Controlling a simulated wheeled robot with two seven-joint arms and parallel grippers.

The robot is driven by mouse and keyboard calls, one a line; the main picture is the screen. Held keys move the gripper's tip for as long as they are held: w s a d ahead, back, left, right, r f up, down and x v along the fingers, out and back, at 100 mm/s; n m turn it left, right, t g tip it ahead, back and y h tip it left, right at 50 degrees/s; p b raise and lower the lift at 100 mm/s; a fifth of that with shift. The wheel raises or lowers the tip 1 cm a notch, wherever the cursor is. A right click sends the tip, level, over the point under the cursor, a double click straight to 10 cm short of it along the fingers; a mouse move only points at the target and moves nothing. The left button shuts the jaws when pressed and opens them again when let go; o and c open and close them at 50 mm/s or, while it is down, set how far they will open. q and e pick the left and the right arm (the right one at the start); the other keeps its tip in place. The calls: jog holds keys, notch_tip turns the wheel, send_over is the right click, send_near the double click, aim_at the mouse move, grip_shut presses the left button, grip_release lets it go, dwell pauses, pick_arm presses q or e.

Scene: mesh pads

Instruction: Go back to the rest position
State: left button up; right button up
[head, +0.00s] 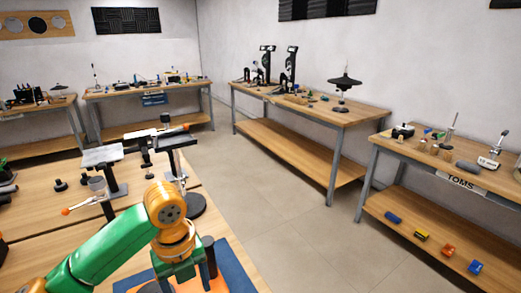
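My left arm comes in from the lower left, green with an orange elbow and wrist. Its green gripper (180,270) points down over the near table's right edge, at the bottom of the head view. Its fingertips are cut off or hidden, so I cannot tell whether it is open or shut. Nothing held is visible. My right arm and gripper are not in view.
Workbenches (330,110) line the walls. The tiled floor (290,190) between is clear.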

pick_arm(q)
jog(key=s+d+f+n+t+h, duration=0.1)
jog(key=s+d+f+n+h, duration=0.2)
jog(key=f+n, duration=0.4)
jog(key=s+d+f+n+t+h, duration=0.1)
jog(key=s+d+f+n, duration=0.3)
jog(key=d+f+n, duration=0.15)
jog(key=s+a+f+n+t+y, duration=0.2)
jog(key=s+a+f+n+y, duration=0.25)
jog(key=s+a+n, duration=0.8)
jog(key=w+d+f+n+g, duration=0.15)
jog(key=w+f, duration=0.25)
jog(key=f, duration=0.7)
jog(key=s+a+f+g, duration=0.1)
jog(key=s+a+f, duration=0.1)
jog(key=s+f, duration=1.2)
notch_tip(320, 180, down, 2)
jog(key=shift+s+a+f, duration=0.2)
jog(key=shift+a, duration=0.05)
jog(key=shift+n+g+h, duration=0.25)
